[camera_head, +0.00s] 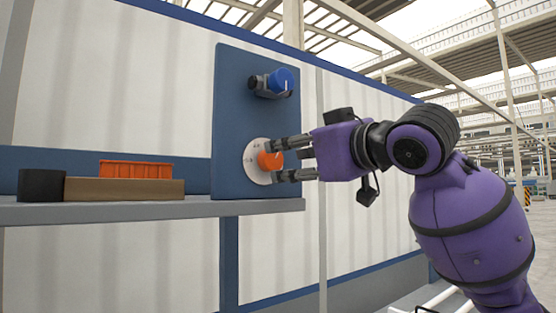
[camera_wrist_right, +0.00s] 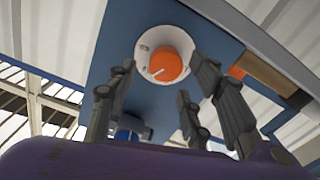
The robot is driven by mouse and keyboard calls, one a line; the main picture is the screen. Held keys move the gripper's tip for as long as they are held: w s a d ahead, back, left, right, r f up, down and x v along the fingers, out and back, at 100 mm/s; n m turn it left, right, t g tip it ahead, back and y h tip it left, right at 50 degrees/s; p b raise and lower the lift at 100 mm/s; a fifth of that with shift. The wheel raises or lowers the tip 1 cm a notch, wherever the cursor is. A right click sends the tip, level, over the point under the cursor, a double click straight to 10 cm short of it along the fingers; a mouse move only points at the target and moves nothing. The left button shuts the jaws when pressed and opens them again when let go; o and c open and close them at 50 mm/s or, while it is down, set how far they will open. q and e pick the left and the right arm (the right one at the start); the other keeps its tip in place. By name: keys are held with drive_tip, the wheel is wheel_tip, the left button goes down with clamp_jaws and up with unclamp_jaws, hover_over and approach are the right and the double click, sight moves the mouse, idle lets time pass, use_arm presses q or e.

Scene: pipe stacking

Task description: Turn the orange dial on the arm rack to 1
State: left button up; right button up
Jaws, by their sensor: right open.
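The orange dial (camera_head: 270,160) sits on a round white plate (camera_head: 252,172) low on the blue upright panel (camera_head: 232,110). In the wrist view the orange dial (camera_wrist_right: 166,66) shows a pale pointer line, and the marks on the white plate (camera_wrist_right: 150,42) are too small to read. My right gripper (camera_head: 290,160) is open in front of the dial, with fingers above and below it in the head view. In the wrist view its fingers (camera_wrist_right: 165,95) stand apart around the dial's near side, and no grip on it shows. My left gripper is not in view.
A blue knob (camera_head: 280,81) in a dark mount is higher on the panel. Open space lies right of the panel.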

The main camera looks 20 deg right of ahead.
sight(276, 160)
drive_tip(key=x, duration=0.4)
drive_tip(key=shift+w+a+f, duration=0.1)
drive_tip(key=shift+w+a, duration=0.15)
drive_tip(key=shift+a, duration=0.1)
drive_tip(key=shift+w, duration=0.25)
drive_tip(key=shift+c, duration=0.5)
drive_tip(key=c, duration=1)
